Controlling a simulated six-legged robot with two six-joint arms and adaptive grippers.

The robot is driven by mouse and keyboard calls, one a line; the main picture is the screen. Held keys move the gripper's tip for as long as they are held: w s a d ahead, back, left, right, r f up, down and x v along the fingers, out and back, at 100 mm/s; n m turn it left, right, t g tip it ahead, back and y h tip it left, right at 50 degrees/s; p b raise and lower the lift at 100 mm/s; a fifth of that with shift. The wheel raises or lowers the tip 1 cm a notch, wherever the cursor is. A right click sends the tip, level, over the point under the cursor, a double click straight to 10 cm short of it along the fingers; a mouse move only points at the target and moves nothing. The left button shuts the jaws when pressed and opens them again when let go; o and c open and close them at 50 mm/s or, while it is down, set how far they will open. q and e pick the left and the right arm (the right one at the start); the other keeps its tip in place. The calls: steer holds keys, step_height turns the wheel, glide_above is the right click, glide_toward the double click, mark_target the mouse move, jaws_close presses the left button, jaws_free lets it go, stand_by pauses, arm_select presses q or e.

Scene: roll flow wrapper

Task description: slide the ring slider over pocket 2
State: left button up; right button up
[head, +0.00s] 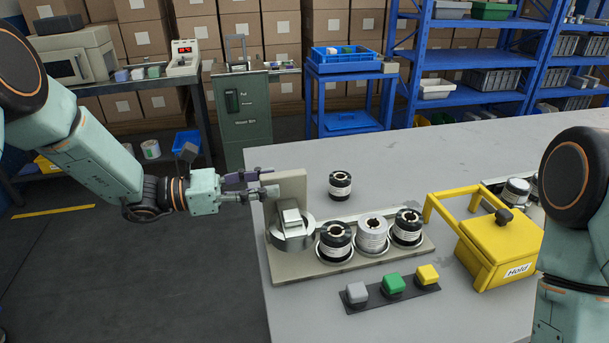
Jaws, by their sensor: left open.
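The ring slider, a grey metal ring (292,240) with a pale block-shaped handle (291,217) on top, sits at the left end of a beige base (370,267), in front of an upright beige plate (291,190). To its right is a row of three pockets, each holding a roll: a black one (335,240), a silver one (373,236) in the middle and a black one (407,227). The pocket numbers cannot be read. My left gripper (261,184) is open and empty, beside the upright plate, above and left of the slider. My right gripper is out of view.
A loose black roll (340,185) stands behind the base. Grey, green (393,284) and yellow buttons lie in front. A yellow box marked Hold (500,250) with a raised handle frame stands to the right. The back of the grey table (440,155) is clear.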

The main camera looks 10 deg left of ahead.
mark_target(306, 176)
arm_select(q)
steer(key=shift+w+d, duration=0.3)
steer(key=shift+d, duration=0.1)
steer(key=x, duration=0.5)
steer(key=shift+d+b, duration=0.25)
steer(key=shift+b, duration=0.05)
steer(key=shift+d, duration=0.2)
steer(key=shift+a+r, duration=0.1)
steer(key=shift+a, duration=0.45)
steer(key=shift+d, duration=0.3)
steer(key=shift+w+d, duration=0.2)
steer(key=shift+d, duration=0.15)
steer(key=shift+c, duration=1.3)
steer(key=shift+s+a, duration=0.15)
steer(key=shift+a, duration=0.35)
steer(key=c, duration=0.5)
steer(key=shift+d, duration=0.3)
jaws_close()
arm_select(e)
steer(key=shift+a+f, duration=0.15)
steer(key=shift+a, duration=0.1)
arm_select(q)
steer(key=shift+a, duration=0.15)
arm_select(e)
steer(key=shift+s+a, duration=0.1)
